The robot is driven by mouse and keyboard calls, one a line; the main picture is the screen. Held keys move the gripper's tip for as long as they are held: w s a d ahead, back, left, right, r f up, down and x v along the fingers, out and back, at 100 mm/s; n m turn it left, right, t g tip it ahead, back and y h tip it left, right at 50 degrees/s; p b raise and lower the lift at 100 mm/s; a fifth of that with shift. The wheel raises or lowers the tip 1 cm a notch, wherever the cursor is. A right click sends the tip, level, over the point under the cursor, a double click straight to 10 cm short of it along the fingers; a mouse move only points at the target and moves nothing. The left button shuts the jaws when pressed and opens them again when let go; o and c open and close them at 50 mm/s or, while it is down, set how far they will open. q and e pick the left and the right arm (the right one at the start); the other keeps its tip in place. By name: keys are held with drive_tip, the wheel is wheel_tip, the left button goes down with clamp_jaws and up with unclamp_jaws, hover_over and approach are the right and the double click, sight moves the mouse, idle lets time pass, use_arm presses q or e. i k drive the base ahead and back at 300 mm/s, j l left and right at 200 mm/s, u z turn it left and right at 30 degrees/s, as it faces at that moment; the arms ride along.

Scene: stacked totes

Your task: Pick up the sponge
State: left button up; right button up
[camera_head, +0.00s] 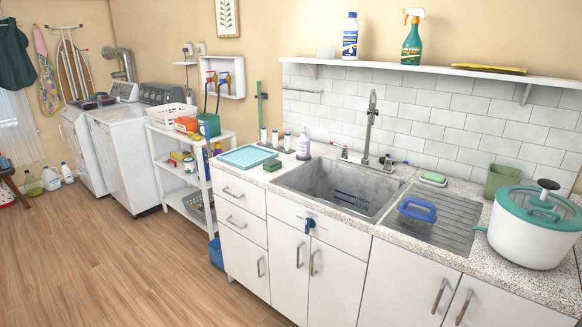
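A small green block that looks like a sponge (272,165) lies on the speckled counter, between the light-blue tray and the left rim of the sink. A flat yellow item with a dark top (489,69) lies on the right of the wall shelf; I cannot tell whether it is a sponge too. A green and white piece (433,179), perhaps soap in a dish, sits on the counter behind the drainboard. Neither of my grippers shows in this view.
The grey sink (340,187) is open, with a faucet (371,120) behind it. A light-blue tray (247,156) and purple bottle (304,144) stand left. The wooden floor (110,260) is clear.

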sight(272, 166)
drive_tip(key=i+j+z, duration=0.1)
drive_tip(key=z, duration=0.4)
drive_tip(key=i+j+z, duration=0.1)
drive_tip(key=z, duration=0.4)
drive_tip(key=i+j+z, duration=0.15)
drive_tip(key=j+z, duration=0.45)
drive_tip(key=j, duration=0.25)
drive_tip(key=i+j+z, duration=0.1)
drive_tip(key=j, duration=0.35)
drive_tip(key=i+j+z, duration=0.15)
drive_tip(key=j, duration=2.15)
drive_tip(key=i+z, duration=0.05)
drive_tip(key=i, duration=0.05)
